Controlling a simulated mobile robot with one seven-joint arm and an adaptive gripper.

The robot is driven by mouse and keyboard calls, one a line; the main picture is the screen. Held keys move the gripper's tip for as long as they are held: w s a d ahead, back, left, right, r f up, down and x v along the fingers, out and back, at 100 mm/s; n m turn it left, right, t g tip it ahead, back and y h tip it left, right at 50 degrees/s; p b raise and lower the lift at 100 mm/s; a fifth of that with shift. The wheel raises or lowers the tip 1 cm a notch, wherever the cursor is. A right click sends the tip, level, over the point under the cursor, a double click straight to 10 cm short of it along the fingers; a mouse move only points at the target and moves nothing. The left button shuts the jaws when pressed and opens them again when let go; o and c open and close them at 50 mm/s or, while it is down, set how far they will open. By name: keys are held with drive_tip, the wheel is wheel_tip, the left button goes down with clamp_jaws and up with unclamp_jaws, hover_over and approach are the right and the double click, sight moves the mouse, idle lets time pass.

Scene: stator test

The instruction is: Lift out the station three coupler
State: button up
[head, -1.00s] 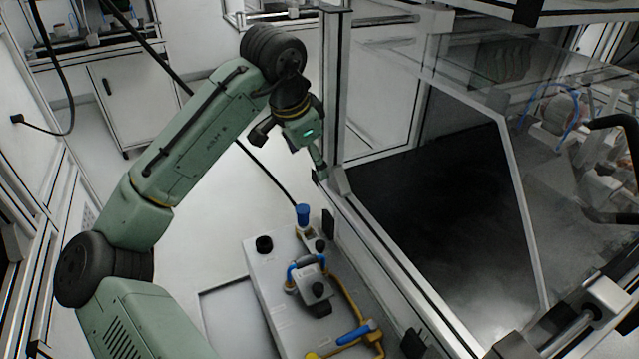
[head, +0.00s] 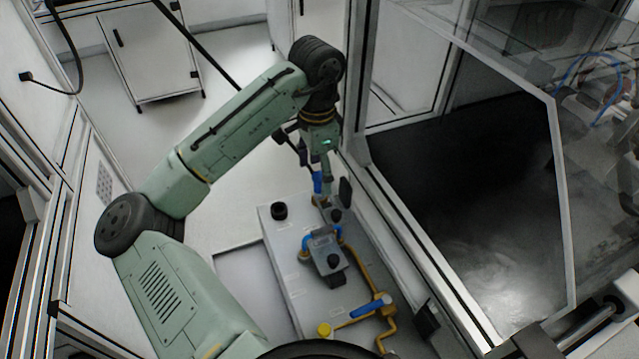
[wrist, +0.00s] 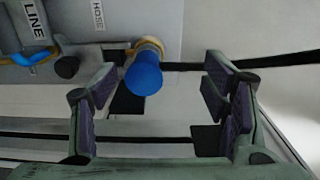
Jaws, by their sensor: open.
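A blue cylinder (wrist: 144,74) with a tan ring at its base stands by the "HOSE" label in the wrist view; in the head view the blue cylinder (head: 317,182) is partly hidden by my gripper. No station number is readable, so I cannot tell whether it is the station three coupler. My gripper (wrist: 160,90) is open and empty. Its left finger is close to the blue cylinder, with a wider gap to the right finger. In the head view my gripper (head: 325,185) points down at the panel's far end.
The grey panel (head: 285,260) carries black knobs (head: 279,210), a blue-ended fitting block (head: 325,252), yellow piping (head: 365,270) and a blue lever (head: 370,307). A framed glass enclosure (head: 420,240) stands close on the right. A dark cable (wrist: 270,60) crosses behind the fingers.

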drive_tip(key=shift+f, duration=1.25)
drive_tip(key=shift+c, duration=0.5)
drive_tip(key=c, duration=1.3)
